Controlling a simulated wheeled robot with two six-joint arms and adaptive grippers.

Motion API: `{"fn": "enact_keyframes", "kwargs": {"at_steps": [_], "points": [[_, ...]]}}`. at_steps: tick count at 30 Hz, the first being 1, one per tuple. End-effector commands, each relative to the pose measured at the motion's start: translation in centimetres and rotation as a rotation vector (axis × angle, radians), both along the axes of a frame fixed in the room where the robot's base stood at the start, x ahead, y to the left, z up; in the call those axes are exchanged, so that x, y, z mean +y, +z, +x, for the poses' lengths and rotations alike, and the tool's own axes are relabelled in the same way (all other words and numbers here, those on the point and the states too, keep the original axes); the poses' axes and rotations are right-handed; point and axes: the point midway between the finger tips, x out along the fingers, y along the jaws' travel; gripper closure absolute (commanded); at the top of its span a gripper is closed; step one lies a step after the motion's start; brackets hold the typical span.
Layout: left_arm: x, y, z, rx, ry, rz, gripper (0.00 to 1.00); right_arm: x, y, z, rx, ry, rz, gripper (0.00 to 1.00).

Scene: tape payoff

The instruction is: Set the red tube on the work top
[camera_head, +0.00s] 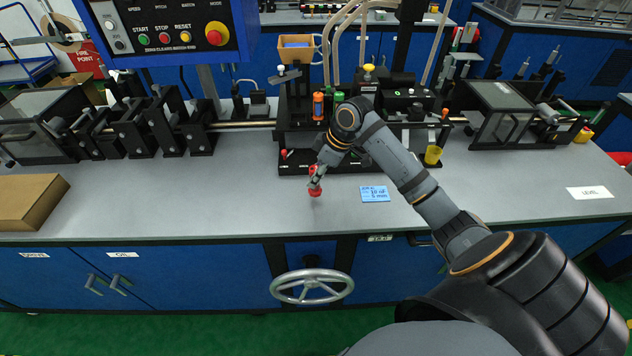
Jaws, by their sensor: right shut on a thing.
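The red tube (315,191) is upright or nearly so, low over the grey work top (230,190), left of the blue display card. My right gripper (317,178) points down and is shut on the red tube, with its fingers covering part of the tube's middle. I cannot tell whether the tube's lower end touches the work top. My left gripper is not in view.
A blue display card (375,194) lies just right of the tube. A cardboard box (30,200) is at far left. The front middle of the work top is clear.

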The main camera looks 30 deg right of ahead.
Motion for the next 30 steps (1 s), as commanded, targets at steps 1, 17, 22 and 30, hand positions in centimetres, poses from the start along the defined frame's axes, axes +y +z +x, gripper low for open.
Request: {"fn": "enact_keyframes", "kwargs": {"at_steps": [1,17,22,30], "points": [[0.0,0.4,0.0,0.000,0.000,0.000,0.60,0.0,-0.7,-0.1,0.005,-0.001,0.002,1.00],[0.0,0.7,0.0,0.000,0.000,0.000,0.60,0.0,-3.2,-0.1,0.001,0.000,-0.001,0.62],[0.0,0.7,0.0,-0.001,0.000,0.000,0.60,0.0,-3.2,-0.1,0.001,0.000,-0.001,0.49],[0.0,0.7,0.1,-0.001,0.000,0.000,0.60,0.0,-2.8,0.0,-0.002,0.000,-0.002,0.49]]}}
